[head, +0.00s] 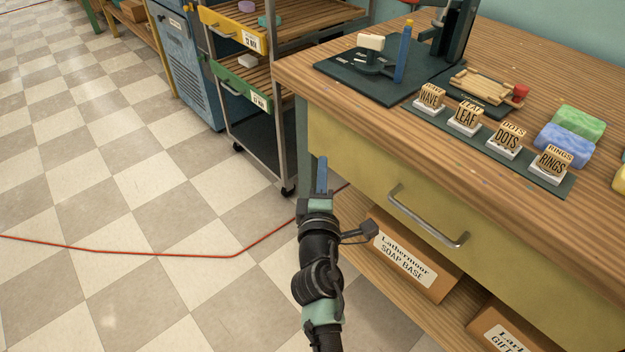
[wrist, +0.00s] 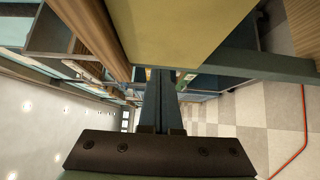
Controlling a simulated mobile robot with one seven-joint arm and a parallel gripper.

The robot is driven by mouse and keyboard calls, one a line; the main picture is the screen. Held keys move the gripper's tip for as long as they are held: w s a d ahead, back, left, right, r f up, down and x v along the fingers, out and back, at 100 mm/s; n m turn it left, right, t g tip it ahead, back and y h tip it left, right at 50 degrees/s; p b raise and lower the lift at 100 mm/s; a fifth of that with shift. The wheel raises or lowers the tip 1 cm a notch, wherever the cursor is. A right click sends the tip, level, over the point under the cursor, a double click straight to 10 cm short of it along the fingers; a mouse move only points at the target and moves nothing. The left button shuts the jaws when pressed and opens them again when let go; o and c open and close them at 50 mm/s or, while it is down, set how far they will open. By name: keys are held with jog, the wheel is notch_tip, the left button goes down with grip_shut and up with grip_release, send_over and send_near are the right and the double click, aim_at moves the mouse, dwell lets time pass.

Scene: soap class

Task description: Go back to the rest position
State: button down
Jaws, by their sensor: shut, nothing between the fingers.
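My gripper (head: 322,178) hangs over the floor in front of the workbench (head: 455,88), left of its yellow drawer (head: 365,170). Its fingers point away from my body toward the rolling rack. It is shut and holds nothing. In the wrist view the two dark fingers (wrist: 160,95) lie together, with the yellow drawer front close beside them at the top. No contact with the bench shows in the head view.
A rolling rack (head: 262,95) stands beyond the gripper. Labelled boxes (head: 415,258) sit on the shelf under the drawer. The drawer handle (head: 428,220) sticks out. Stamps (head: 467,115) and a dark press (head: 400,60) stand on the benchtop. A red cord (head: 160,254) crosses the open floor at left.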

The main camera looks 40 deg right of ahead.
jog(key=v, duration=0.8)
jog(key=shift+f, duration=0.2)
jog(key=shift+s+a, duration=0.1)
jog(key=shift+s, duration=0.05)
jog(key=w+a+r+m+t+y, duration=0.1)
jog(key=w+a+r+m+t, duration=0.15)
jog(key=r, duration=0.65)
jog(key=w+a+r+m+t, duration=0.1)
jog(key=a+r+m+t, duration=0.2)
jog(key=r, duration=0.6)
jog(key=w+a+r+m+t+y, duration=0.1)
jog(key=w+a+r+m, duration=0.15)
jog(key=a+r, duration=0.45)
jog(key=s+a+r+m+t+y, duration=0.1)
jog(key=s+a+r+t+y, duration=0.2)
jog(key=r, duration=0.6)
jog(key=s+a+r+t+y+p, duration=0.1)
jog(key=s+a+r+t+y, duration=0.1)
jog(key=s+a+r+y, duration=0.5)
jog(key=s+a+r+m+t, duration=0.1)
jog(key=a+r+t, duration=0.15)
jog(key=r, duration=0.85)
notch_tip(320, 180, up, 31)
jog(key=p, duration=3.2)
jog(key=shift+w+p, duration=0.3)
jog(key=shift+w, duration=0.05)
